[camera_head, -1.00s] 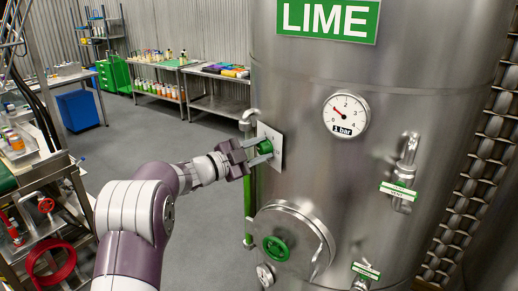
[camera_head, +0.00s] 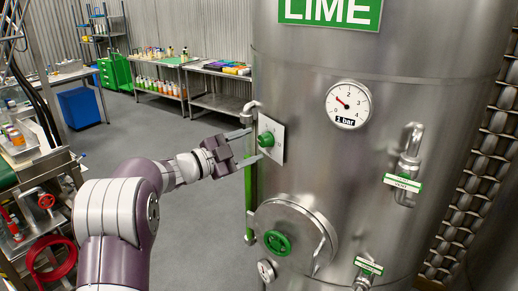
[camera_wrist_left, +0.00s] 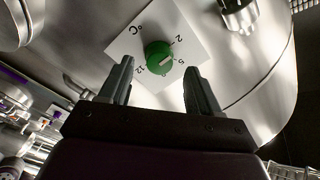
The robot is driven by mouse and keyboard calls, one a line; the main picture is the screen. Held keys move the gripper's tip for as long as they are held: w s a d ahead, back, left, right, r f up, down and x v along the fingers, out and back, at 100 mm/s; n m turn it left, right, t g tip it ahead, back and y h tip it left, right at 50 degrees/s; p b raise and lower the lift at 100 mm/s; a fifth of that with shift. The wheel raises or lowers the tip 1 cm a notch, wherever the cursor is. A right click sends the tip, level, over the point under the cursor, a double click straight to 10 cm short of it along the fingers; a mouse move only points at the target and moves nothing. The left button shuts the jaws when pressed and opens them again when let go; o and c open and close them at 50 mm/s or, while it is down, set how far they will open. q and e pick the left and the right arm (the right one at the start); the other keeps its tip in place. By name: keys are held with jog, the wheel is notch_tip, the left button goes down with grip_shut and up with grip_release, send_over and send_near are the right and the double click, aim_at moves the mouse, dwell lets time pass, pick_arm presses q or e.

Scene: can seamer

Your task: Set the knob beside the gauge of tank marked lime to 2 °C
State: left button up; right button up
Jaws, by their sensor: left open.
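The tank marked LIME (camera_head: 330,12) stands at the right of the head view. A green knob (camera_head: 266,140) sits on a white plate (camera_head: 277,150) on the tank's left side. My right gripper is not in view.
A round pressure gauge (camera_head: 348,104) labelled 1 bar is on the tank front. A hatch with a green handwheel (camera_head: 277,243) is below the knob. Floor at left centre is clear.

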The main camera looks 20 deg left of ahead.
pick_arm(q)
jog(key=b+v, duration=0.2)
jog(key=v, duration=0.7)
jog(key=shift+b, duration=0.4)
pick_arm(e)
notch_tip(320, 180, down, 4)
pick_arm(q)
jog(key=shift+w+f, duration=0.1)
